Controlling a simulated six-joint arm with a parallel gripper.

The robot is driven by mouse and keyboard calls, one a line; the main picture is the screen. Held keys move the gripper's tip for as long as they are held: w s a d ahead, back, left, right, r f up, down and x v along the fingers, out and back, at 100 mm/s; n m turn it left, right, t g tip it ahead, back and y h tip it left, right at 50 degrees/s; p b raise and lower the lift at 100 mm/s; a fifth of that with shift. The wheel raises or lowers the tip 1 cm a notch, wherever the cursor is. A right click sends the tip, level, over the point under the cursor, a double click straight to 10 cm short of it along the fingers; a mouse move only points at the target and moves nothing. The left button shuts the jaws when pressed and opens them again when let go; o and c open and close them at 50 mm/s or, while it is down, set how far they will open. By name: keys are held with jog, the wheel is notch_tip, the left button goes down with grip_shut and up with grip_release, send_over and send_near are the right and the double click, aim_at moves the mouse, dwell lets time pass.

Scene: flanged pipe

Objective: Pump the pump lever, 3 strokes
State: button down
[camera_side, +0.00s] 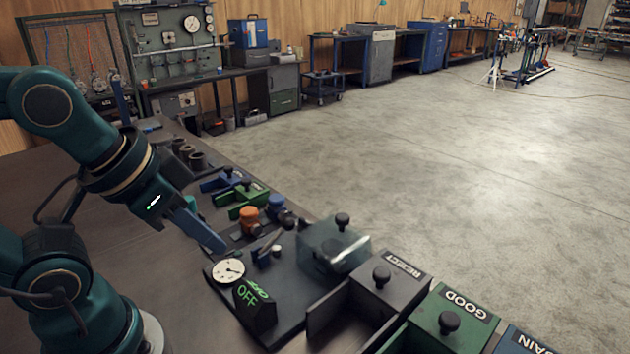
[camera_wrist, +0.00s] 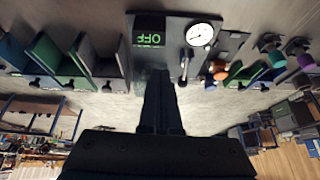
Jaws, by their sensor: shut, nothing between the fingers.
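The pump lever (camera_side: 272,243) appears to be the dark, slanted handle with a rounded end on the dark base plate (camera_side: 290,300). In the wrist view the lever (camera_wrist: 184,66) shows beside the fingertips, just to their right. My gripper (camera_side: 221,247) is shut and empty, pointing down to the left of the lever, above the gauge. It also shows in the wrist view (camera_wrist: 160,75), apart from the lever as far as I can tell. A round white gauge (camera_side: 228,271) and a black display reading OFF in green (camera_side: 254,305) sit on the plate.
A clear box (camera_side: 333,246) with a black knob stands right of the lever. Bins marked REJECT (camera_side: 385,290) and GOOD (camera_side: 450,320) are at the front right. Orange-capped (camera_side: 250,220) and blue-capped (camera_side: 275,205) parts stand behind. The bench at left (camera_side: 150,270) is clear.

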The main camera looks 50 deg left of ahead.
jog(key=w+r+m+y, duration=0.3)
jog(key=w+m, duration=0.5)
jog(key=m, duration=0.2)
jog(key=shift+a+m+g, duration=0.3)
jog(key=shift+m, duration=0.1)
send_near(286, 227)
jog(key=x, duration=0.5)
jog(key=shift+s+d+f, duration=0.1)
jog(key=shift+s+f, duration=0.1)
jog(key=shift+f, duration=0.1)
jog(key=shift+w+a+f, duration=0.3)
jog(key=shift+w+f, duration=0.05)
jog(key=shift+w, duration=0.15)
